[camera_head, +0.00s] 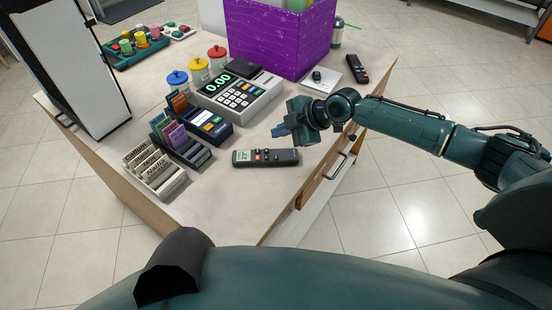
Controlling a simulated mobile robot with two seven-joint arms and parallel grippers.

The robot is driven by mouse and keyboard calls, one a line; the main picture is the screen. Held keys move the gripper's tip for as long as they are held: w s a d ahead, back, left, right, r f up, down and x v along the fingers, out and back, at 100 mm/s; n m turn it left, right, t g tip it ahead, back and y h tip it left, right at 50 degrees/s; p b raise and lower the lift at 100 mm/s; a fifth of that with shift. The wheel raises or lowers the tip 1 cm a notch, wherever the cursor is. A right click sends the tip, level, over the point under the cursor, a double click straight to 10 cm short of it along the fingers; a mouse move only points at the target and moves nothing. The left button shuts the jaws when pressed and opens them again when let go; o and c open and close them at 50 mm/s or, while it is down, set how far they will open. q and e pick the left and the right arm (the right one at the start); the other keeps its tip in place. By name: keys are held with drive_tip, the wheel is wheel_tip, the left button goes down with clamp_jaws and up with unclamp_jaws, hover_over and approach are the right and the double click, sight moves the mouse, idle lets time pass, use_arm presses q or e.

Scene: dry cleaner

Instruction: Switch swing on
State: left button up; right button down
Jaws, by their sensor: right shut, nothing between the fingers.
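A dark grey remote control (265,157) lies on the counter near its front edge. It has a small screen that seems to read 23 degrees at its left end and several buttons, some orange-red. The button labels are too small to read. My right gripper (281,131) is shut and empty, with bluish fingertips pointing left, just behind and above the remote. I cannot tell whether it touches anything. A second dark remote (357,69) with a red button lies at the back right of the counter. My left gripper is not in view.
A cash register (240,95), a card terminal (207,126), card racks (155,170) and colored-lid jars (198,72) crowd the counter's left and middle. A purple box (280,35) stands behind. The counter (225,205) is bare in front of the remote.

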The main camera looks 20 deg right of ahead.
drive_tip(key=b, duration=0.3)
hover_over(276, 157)
drive_tip(key=d, duration=0.1)
drive_tip(key=f, duration=0.5)
drive_tip(key=shift+s+f, duration=0.2)
drive_tip(key=shift+s, duration=0.15)
drive_tip(key=shift+f+b, duration=0.5)
drive_tip(key=shift+b, duration=0.15)
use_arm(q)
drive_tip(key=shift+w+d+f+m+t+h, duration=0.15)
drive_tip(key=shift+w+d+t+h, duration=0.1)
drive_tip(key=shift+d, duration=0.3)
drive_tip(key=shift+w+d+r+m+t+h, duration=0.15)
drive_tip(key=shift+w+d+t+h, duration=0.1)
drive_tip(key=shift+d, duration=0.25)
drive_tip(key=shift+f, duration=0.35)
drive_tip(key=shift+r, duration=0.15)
use_arm(e)
drive_tip(key=shift+f, duration=0.15)
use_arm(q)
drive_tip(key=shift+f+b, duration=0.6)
use_arm(e)
drive_tip(key=shift+f, duration=0.35)
